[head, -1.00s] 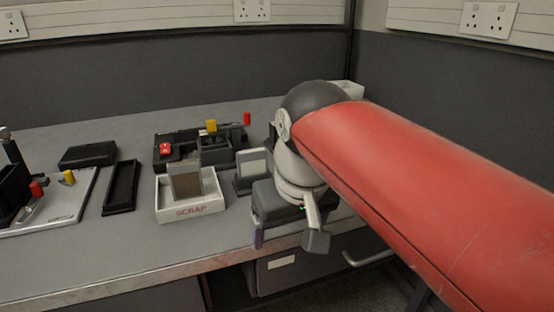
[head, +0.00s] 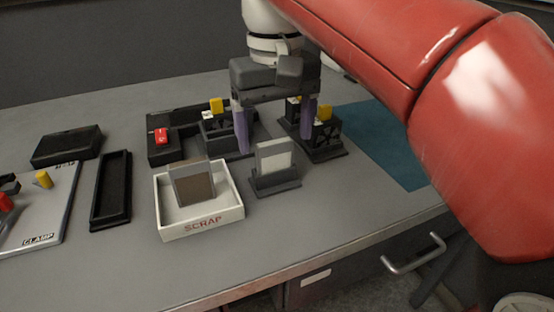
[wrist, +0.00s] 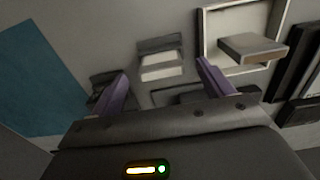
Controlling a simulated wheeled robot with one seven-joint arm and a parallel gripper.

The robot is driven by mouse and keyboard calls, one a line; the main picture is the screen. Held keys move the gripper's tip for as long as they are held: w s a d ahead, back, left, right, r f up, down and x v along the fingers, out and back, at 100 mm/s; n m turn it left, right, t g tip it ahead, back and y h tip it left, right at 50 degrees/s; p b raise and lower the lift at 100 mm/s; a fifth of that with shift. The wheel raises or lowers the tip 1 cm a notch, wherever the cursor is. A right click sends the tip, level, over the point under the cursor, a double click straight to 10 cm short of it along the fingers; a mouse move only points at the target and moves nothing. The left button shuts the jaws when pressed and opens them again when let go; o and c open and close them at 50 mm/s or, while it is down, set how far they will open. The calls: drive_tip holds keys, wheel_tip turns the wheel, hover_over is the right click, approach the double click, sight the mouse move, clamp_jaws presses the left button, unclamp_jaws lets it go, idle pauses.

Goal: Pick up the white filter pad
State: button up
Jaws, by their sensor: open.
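The white filter pad (head: 273,157) stands upright in a small dark stand (head: 275,183) on the bench, right of the scrap tray. It also shows in the wrist view (wrist: 162,68), between my fingers as seen there. My gripper (head: 276,142) is open and empty, pointing down, with two purple fingers. In the head view it is above and behind the pad, and the fingers are spread wider than the pad. In the wrist view my gripper (wrist: 162,72) is apart from the pad.
A white scrap tray (head: 203,230) holds a brown-faced pad (head: 195,188). Dark fixtures with yellow and red parts stand behind, partly hidden by my fingers. A black narrow tray (head: 111,190) and a clamp board (head: 45,215) lie left. A blue mat (head: 385,150) is right.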

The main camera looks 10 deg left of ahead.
sight(274, 142)
wheel_tip(274, 142, down, 4)
drive_tip(key=shift+w+a+f+b, duration=0.15)
drive_tip(key=shift+b, duration=0.2)
drive_tip(key=shift+c, duration=0.4)
drive_tip(key=c, duration=1)
